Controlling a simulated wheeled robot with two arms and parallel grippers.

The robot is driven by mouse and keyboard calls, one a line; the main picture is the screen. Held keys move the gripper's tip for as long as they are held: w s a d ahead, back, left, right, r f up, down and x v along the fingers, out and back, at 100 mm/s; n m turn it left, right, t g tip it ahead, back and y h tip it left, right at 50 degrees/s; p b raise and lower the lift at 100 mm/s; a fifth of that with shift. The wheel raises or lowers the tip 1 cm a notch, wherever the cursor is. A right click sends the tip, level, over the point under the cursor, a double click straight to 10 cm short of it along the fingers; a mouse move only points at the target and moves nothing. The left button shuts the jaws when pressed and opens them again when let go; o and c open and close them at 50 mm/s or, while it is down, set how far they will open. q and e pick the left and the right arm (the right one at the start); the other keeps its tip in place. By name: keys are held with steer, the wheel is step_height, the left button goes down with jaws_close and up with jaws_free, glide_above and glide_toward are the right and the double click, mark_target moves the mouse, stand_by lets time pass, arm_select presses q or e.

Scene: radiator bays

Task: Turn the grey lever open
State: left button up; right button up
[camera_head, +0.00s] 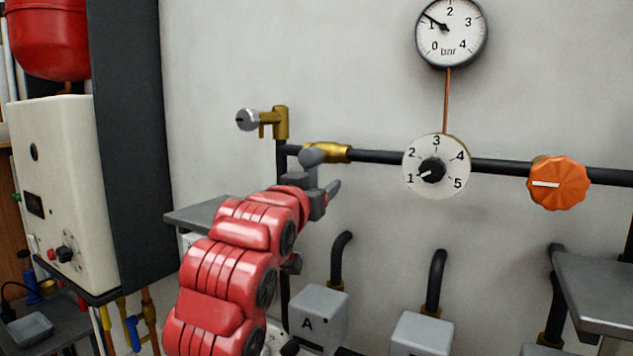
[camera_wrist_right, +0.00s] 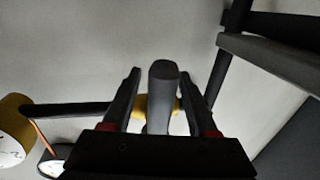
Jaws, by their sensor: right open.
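The grey lever (camera_head: 312,156) sits at the left end of a brass valve (camera_head: 334,152) on the dark horizontal pipe. Its rounded end shows above my right gripper (camera_head: 317,182), which hides its lower part. In the right wrist view the lever (camera_wrist_right: 162,88) stands between the two fingers of my right gripper (camera_wrist_right: 159,74), with the brass valve (camera_wrist_right: 142,104) behind it. The fingers are open, one on each side, with visible gaps to the lever. My left gripper is not in view.
A brass tap with a round grey knob (camera_head: 248,119) is left of the lever. A white numbered dial (camera_head: 451,182), an orange knob (camera_head: 559,183) and a pressure gauge (camera_head: 462,50) are to the right. Grey boxes (camera_head: 320,306) stand below. A dark panel (camera_head: 140,120) rises at left.

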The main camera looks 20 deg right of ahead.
jaws_close()
stand_by(1.4)
